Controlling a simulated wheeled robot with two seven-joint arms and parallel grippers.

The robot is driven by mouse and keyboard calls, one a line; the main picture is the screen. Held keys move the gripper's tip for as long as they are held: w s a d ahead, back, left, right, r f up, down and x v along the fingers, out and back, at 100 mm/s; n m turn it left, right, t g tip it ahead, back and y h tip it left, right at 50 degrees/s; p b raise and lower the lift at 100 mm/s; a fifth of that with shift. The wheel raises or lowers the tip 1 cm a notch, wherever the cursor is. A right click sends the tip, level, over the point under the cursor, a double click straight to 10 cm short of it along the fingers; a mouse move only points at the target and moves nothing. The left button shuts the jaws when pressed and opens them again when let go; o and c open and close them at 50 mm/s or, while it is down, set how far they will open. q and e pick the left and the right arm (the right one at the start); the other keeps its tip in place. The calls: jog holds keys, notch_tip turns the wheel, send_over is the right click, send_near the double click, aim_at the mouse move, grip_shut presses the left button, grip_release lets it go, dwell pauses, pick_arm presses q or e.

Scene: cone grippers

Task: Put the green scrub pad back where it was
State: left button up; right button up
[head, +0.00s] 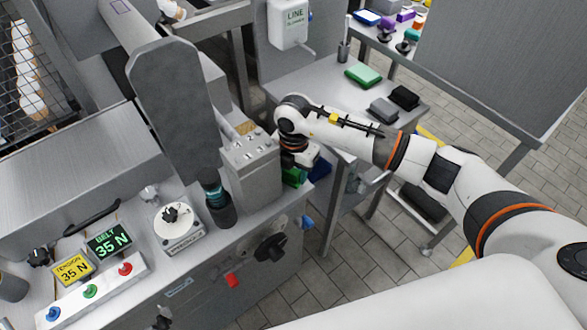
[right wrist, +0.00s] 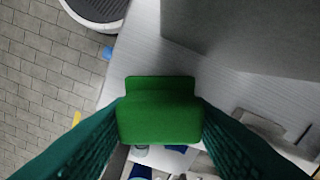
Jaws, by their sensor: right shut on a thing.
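My right gripper (head: 293,163) reaches in from the right in the head view, beside a grey block-shaped housing on the machine bench. It is shut on the green scrub pad (head: 296,178), which shows just below it at the bench's right edge. In the right wrist view the pad (right wrist: 160,120) sits between the two teal fingers (right wrist: 160,128), with a pale grey surface behind it. Whether the pad touches that surface I cannot tell. My left gripper is not in view.
The grey housing (head: 252,168) stands close to the left of my right gripper. A side table (head: 310,88) behind holds a light green pad-like item (head: 363,75), a grey block (head: 383,109) and a black block (head: 404,96). A control panel (head: 90,290) is at the lower left.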

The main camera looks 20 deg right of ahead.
aim_at(294, 169)
jog(key=shift+f, duration=0.1)
jog(key=o, duration=0.9)
jog(key=shift+r, duration=0.35)
notch_tip(294, 169, up, 12)
jog(key=shift+f+b, duration=0.2)
jog(key=shift+b, duration=0.65)
